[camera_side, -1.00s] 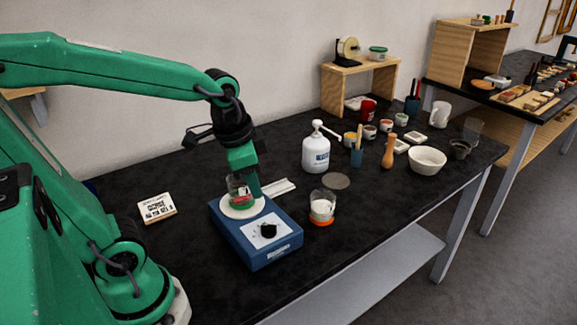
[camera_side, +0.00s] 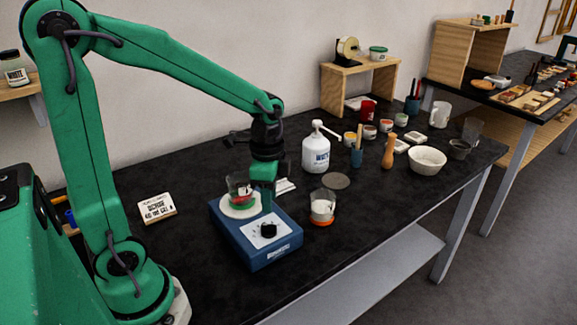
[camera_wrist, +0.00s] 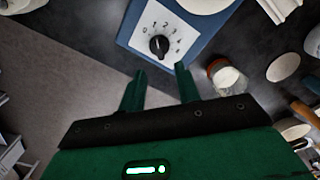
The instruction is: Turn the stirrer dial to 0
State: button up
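The stirrer (camera_side: 258,243) is a blue box with a round white plate on top and a white dial face at its front. The black dial (camera_side: 269,230) sits on that face. In the wrist view the dial (camera_wrist: 159,45) shows with numbers around it, beyond my fingertips. Its exact setting is too small to read surely. A glass beaker (camera_side: 239,190) with green and red in it stands on the plate. My gripper (camera_side: 267,203) is above the stirrer, behind the dial in the side view. In the wrist view my gripper (camera_wrist: 160,72) has its two fingers apart, with nothing between them.
A glass with an orange base (camera_side: 322,207) stands close to the stirrer's right. A white pump bottle (camera_side: 316,153) stands behind it. A printed card (camera_side: 157,208) lies to the left. Cups, a bowl (camera_side: 427,160) and tools stand farther right on the black table.

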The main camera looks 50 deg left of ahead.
aim_at(270, 225)
jog(key=shift+f, duration=3.75)
grip_shut()
